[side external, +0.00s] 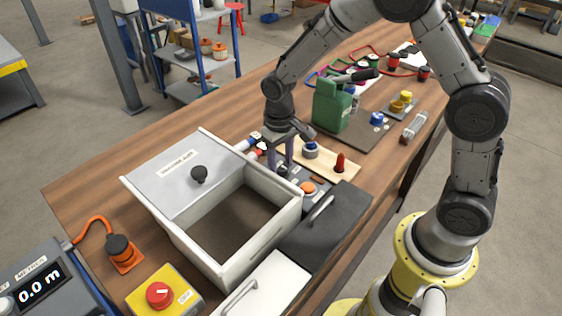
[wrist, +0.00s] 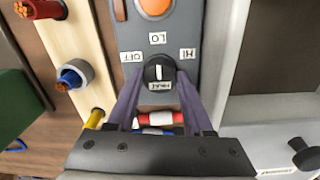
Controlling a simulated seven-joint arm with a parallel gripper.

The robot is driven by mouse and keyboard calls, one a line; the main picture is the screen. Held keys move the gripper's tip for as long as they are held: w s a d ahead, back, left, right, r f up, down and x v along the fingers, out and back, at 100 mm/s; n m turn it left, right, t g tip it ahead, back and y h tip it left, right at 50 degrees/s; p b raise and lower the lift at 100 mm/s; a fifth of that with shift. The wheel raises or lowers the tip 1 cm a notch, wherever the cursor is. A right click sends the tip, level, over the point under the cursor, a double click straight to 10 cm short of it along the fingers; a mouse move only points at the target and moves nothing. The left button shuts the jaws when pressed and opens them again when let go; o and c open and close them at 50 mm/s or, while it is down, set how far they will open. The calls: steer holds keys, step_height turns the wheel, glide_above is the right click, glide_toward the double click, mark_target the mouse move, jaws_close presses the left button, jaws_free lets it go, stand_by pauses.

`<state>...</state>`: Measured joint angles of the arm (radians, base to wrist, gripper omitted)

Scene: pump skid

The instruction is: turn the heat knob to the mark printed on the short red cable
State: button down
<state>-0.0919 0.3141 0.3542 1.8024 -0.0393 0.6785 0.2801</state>
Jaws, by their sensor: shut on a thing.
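The heat knob (wrist: 158,70) is a black dial with a white pointer line on a grey panel (wrist: 186,18). In the wrist view OFF is printed to its left, LO above and HI to its right. The pointer line stands upright, towards LO. My gripper (wrist: 158,80) has its two purple fingers on either side of the knob and is shut on it. A short red cable (wrist: 141,118) with a white sleeve lies below the knob, between the fingers. Any print on the sleeve is not legible. In the side view the fingers hide the knob.
A blue cable (wrist: 178,130) lies beside the red one. An open-topped bin (side external: 170,225) with a grey lid stands close by. A wooden strip (side external: 345,170) carries coloured cable stubs. A green can (side external: 331,105) stands behind. A dark box with a handle (side external: 335,225) is in front.

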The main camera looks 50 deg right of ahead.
mark_target(280, 167)
steer(key=shift+w+r, duration=0.1)
steer(key=shift+r, duration=0.05)
steer(key=shift+c, duration=1.5)
jaws_free()
step_height(280, 167, up, 14)
steer(key=shift+a, duration=0.15)
